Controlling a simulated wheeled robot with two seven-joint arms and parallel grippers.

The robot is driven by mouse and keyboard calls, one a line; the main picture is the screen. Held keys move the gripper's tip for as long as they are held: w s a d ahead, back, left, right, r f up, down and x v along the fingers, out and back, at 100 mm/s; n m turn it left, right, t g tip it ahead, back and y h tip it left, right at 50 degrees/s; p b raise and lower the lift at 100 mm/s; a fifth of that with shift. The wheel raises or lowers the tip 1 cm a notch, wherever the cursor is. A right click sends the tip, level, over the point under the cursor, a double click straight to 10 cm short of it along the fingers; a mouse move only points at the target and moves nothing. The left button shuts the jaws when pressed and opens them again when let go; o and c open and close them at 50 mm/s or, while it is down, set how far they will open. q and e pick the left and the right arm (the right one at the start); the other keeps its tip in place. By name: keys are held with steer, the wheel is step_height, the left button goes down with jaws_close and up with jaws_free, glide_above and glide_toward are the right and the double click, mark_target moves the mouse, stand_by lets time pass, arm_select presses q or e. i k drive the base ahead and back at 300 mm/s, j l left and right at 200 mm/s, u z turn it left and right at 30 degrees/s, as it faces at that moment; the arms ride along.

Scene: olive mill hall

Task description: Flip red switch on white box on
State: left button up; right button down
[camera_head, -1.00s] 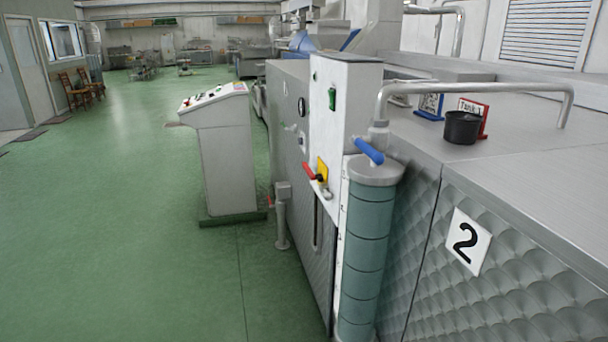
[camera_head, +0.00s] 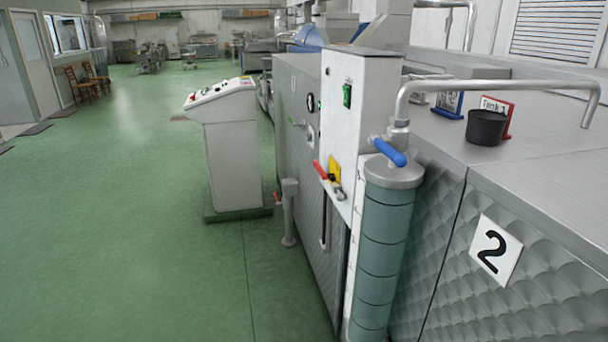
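A tall white box (camera_head: 362,120) stands at the front corner of the steel machine, right of the picture's middle. On its front is a red switch handle (camera_head: 320,170) in front of a yellow plate (camera_head: 335,169). The red handle points up and to the left. A small green switch (camera_head: 347,95) sits higher on the same box. Neither of my grippers is in the picture.
A grey-green cylinder (camera_head: 382,250) with a blue-handled valve (camera_head: 388,151) stands right of the box. A white control console (camera_head: 228,145) stands on the left. Tank 2 (camera_head: 545,260) fills the right, with a black cup (camera_head: 486,127) on top. Green floor (camera_head: 110,240) is free at left.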

mark_target(324, 176)
steer(key=i+j+u, duration=0.1)
steer(key=i+j, duration=0.2)
steer(key=i+j+u, duration=0.1)
steer(key=i+j, duration=0.15)
steer(key=i, duration=0.3)
steer(key=i+j+u, duration=0.1)
steer(key=i+j, duration=0.15)
steer(key=i, duration=0.2)
